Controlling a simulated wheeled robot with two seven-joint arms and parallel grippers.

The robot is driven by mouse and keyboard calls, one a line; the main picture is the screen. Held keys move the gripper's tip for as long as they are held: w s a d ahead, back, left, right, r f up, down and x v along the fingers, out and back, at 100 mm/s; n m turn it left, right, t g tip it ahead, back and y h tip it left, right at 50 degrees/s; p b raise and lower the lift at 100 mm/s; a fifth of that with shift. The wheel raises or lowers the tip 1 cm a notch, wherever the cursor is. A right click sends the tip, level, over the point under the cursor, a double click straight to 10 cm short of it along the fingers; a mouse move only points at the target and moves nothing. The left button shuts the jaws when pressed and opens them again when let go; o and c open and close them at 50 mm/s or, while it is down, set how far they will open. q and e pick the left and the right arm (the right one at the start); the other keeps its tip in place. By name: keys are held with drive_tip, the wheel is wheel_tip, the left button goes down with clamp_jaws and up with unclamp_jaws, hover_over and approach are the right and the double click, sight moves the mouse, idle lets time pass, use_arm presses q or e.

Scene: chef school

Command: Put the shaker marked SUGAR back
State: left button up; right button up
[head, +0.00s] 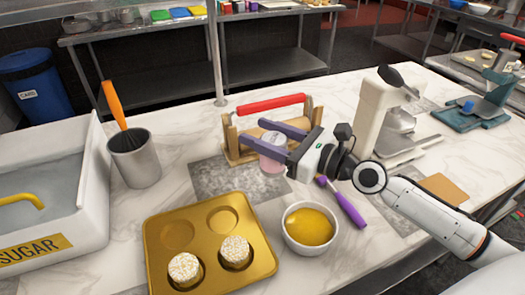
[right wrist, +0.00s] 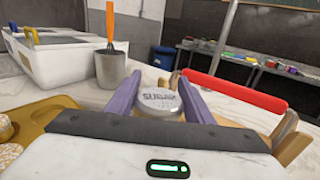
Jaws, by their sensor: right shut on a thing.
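The shaker (head: 272,162) has a pale lid and a pinkish see-through body. In the right wrist view its round lid (right wrist: 160,103) carries lettering that looks like SUGAR turned upside down. My right gripper (head: 270,138) is shut on the shaker, with a purple finger on each side of it. The shaker is upright at the front of a wooden caddy (head: 231,142) with a red handle (head: 270,103). I cannot tell whether its base is inside the caddy or touching the counter. My left gripper is not in view.
A white bin marked SUGAR (head: 95,190) and a metal cup (head: 135,163) stand left. A gold tray (head: 205,252) with two white cakes and a bowl of yellow liquid (head: 309,228) are in front. A purple-handled tool (head: 345,205) lies right. A white machine (head: 375,115) stands behind my arm.

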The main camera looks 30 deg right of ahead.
drive_tip(key=shift+f+b, duration=1.3)
drive_tip(key=shift+f, duration=0.95)
drive_tip(key=shift+f, duration=0.15)
drive_tip(key=o, duration=1.2)
drive_tip(key=shift+c, duration=0.2)
